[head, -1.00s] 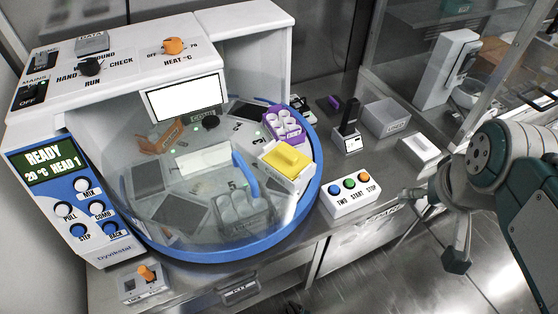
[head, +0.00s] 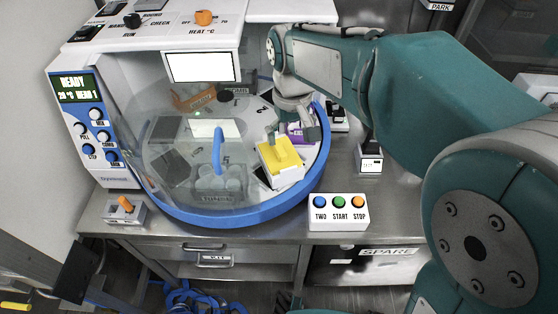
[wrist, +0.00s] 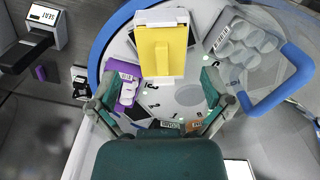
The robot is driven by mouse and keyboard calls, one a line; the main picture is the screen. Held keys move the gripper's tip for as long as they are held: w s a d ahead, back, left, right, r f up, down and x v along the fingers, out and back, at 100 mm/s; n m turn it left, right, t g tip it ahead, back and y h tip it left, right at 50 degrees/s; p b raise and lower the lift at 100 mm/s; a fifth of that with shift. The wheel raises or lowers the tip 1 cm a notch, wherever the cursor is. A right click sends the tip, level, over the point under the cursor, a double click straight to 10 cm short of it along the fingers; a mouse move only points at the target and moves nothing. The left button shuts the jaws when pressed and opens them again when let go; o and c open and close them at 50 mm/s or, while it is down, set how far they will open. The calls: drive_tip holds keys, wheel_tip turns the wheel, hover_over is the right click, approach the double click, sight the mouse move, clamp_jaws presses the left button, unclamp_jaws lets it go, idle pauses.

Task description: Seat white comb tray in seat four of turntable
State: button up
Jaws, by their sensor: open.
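The white comb tray (head: 289,177) carries a yellow top piece (head: 279,152) with a raised grip. It rests at the right front of the turntable (head: 244,212), near the blue rim. A dark seat pad shows past its left edge, so it looks askew; whether it is flush is unclear. In the wrist view, the yellow piece (wrist: 161,50) is upper centre with the white tray (wrist: 163,17) around it. My gripper (head: 292,134) is open and empty above the turntable, behind the yellow piece. In the wrist view, its fingers (wrist: 160,106) are spread below the tray. The seat-four number is not readable.
A purple tray (wrist: 127,90) sits close beside the white tray, near one finger. A grey tube tray (head: 219,184) sits in front, under a clear cover with a blue handle (head: 218,150). An orange tray (head: 194,97) is at the back. A button box (head: 339,212) stands front right.

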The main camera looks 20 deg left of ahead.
hover_over(289, 169)
drive_tip(key=f, duration=0.5)
drive_tip(key=shift+w+a, duration=0.15)
drive_tip(key=shift+a, duration=0.25)
drive_tip(key=f, duration=0.2)
drive_tip(key=d+f, duration=0.1)
drive_tip(key=f, duration=0.2)
drive_tip(key=shift+f, duration=0.25)
drive_tip(key=shift+a+f, duration=0.1)
drive_tip(key=shift+a, duration=0.2)
drive_tip(key=shift+d, duration=0.15)
drive_tip(key=c, duration=1.3)
